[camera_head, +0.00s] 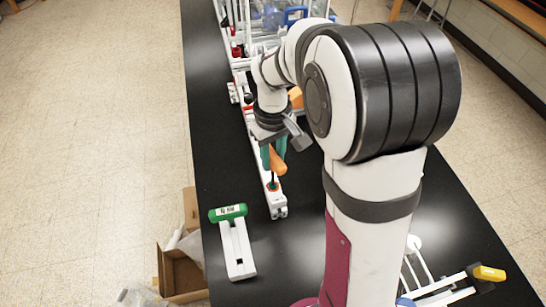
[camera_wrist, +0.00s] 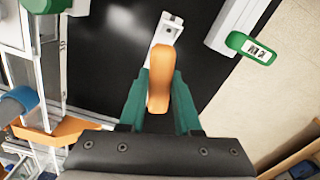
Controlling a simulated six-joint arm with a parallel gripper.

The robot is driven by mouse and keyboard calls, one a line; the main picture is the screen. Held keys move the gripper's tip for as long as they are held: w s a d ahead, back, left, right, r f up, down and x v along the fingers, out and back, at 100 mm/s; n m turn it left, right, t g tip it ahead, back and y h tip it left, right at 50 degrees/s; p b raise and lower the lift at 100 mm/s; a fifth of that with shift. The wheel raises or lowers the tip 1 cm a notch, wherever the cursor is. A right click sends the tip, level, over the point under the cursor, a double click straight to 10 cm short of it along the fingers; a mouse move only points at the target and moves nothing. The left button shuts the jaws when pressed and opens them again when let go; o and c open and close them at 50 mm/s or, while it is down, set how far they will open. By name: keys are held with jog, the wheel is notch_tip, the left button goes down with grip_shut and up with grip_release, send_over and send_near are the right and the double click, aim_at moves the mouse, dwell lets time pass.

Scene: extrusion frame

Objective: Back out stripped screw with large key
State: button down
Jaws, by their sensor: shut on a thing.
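My gripper (camera_head: 273,152) has green fingers and is shut on the orange handle (camera_wrist: 160,82) of a key. In the head view the orange handle (camera_head: 278,163) hangs below the fingers, with a thin dark shaft pointing down at the white extrusion (camera_head: 277,207). An orange-red ring (camera_head: 272,187) shows on the extrusion at the shaft's lower end. The extrusion's end (camera_wrist: 168,29) also shows in the wrist view, beyond the handle. The screw itself is hidden, and I cannot tell whether the key tip sits in it.
A green T-handle (camera_head: 228,212) lies on a white holder (camera_head: 238,252) at the table's left; it also shows in the wrist view (camera_wrist: 248,48). A yellow handle (camera_head: 488,273) is at front right. An open cardboard box (camera_head: 182,272) stands beside the black table (camera_head: 212,120). Frame parts crowd the back.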

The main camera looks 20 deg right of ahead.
jog(key=shift+r, duration=0.95)
jog(key=shift+r, duration=1.5)
